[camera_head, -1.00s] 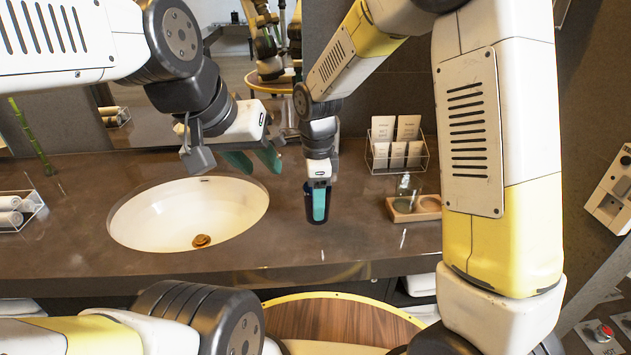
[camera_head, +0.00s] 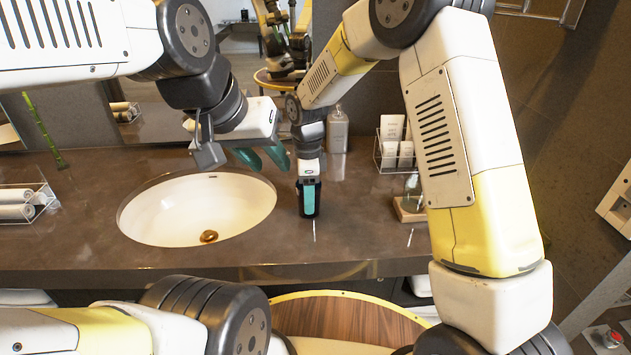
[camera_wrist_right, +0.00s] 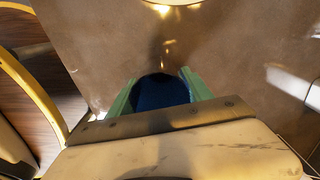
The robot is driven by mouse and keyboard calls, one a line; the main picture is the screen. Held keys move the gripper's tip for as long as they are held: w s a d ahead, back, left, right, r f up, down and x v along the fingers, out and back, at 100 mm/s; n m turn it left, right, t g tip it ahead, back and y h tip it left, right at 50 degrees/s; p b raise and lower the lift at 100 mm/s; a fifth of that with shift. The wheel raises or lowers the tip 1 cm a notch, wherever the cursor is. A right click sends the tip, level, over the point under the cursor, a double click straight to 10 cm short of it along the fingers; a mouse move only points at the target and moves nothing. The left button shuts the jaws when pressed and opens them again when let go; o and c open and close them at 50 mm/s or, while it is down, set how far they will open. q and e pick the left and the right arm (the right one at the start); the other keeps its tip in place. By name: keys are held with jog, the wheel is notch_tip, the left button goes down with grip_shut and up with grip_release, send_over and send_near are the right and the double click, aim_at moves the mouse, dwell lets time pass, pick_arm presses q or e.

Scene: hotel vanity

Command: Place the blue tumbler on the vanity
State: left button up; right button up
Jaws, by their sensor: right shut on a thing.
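The dark blue tumbler (camera_head: 317,198) is upright at the vanity counter (camera_head: 350,225), right of the sink. My right gripper (camera_head: 308,206) points down and is shut on the tumbler, with a teal finger on its near side. In the right wrist view the tumbler (camera_wrist_right: 160,92) sits between the two green fingers. I cannot tell whether its base touches the counter. My left gripper (camera_head: 263,158) is open and empty above the sink's back right edge.
The white sink (camera_head: 165,212) is left of the tumbler. A soap dispenser (camera_head: 337,130) stands behind it. A card rack (camera_head: 393,150) and a wooden tray (camera_head: 410,211) are to the right. Rolled towels (camera_head: 18,203) lie far left. Bare counter surrounds the tumbler.

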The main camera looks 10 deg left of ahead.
jog(key=shift+f, duration=0.15)
jog(key=o, duration=1.5)
notch_tip(320, 180, up, 12)
jog(key=s+d+r+n+t+y, duration=0.1)
jog(key=s+d+r+n, duration=0.15)
jog(key=d+r, duration=0.45)
jog(key=s+d+r+n+t, duration=0.1)
jog(key=s+d+n, duration=0.3)
jog(key=s+d, duration=0.2)
jog(key=s+d+r+n+t, duration=0.2)
jog(key=s+d+n, duration=0.3)
jog(key=d, duration=0.1)
jog(key=s+d+r+n+t+y, duration=0.1)
jog(key=s+d+n+t, duration=0.1)
jog(key=s+d+n, duration=0.3)
jog(key=shift+s+d+r, duration=0.15)
jog(key=shift+s+d, duration=0.3)
jog(key=shift+s, duration=0.35)
